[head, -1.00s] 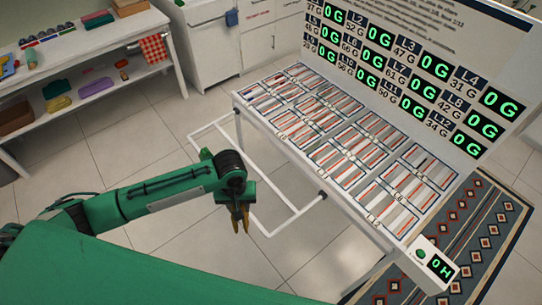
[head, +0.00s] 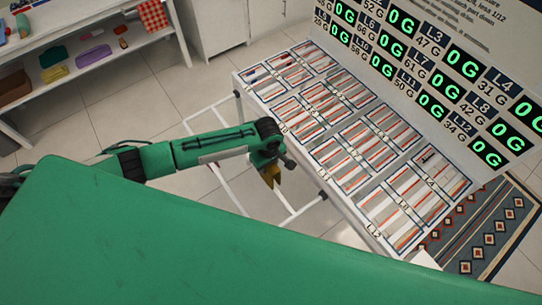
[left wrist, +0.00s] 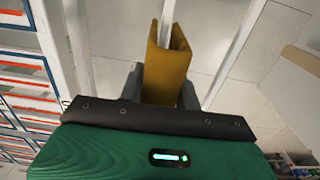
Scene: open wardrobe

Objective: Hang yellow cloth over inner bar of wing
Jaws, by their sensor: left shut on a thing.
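The yellow cloth (head: 269,177) is a small folded strip pinched in my left gripper (head: 270,168). In the left wrist view the cloth (left wrist: 165,68) stands up folded between the two grey fingers (left wrist: 162,92), which are shut on it. The wing is a white bar frame (head: 231,192) sticking out low from the near side of the table. In the head view my left gripper is over the wing, close to the table side. White bars (left wrist: 237,52) show beyond the cloth in the left wrist view. I cannot tell whether the cloth touches a bar. My right gripper is not in view.
The white table (head: 345,170) with striped compartments and an upright display board (head: 425,60) stands to the right. A patterned rug (head: 490,230) lies beyond it. A shelf with a red checked cloth (head: 153,15) is at upper left. Tiled floor is clear between.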

